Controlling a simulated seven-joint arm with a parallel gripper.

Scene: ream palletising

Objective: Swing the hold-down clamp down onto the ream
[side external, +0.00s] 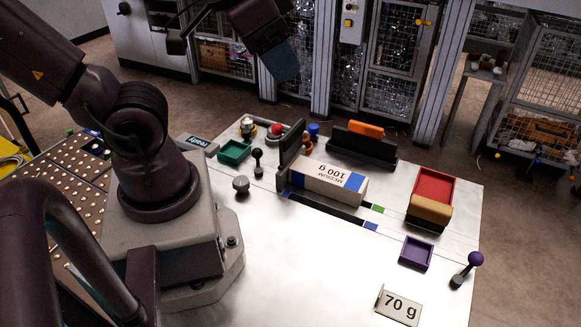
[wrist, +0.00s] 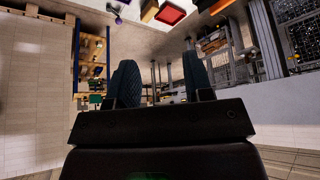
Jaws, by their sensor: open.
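I cannot tell for sure which fitting is the hold-down clamp; nothing visibly presses on the ream's top. My gripper (wrist: 160,80) is open and empty in the wrist view. In the side external view its blue-padded finger (side external: 281,63) is high above the table's back edge, away from the ream.
A red tray (side external: 433,188), a purple tray (side external: 416,253), a purple-knobbed lever (side external: 469,268) and a "70 g" sign (side external: 398,306) are to the right. The front middle is clear.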

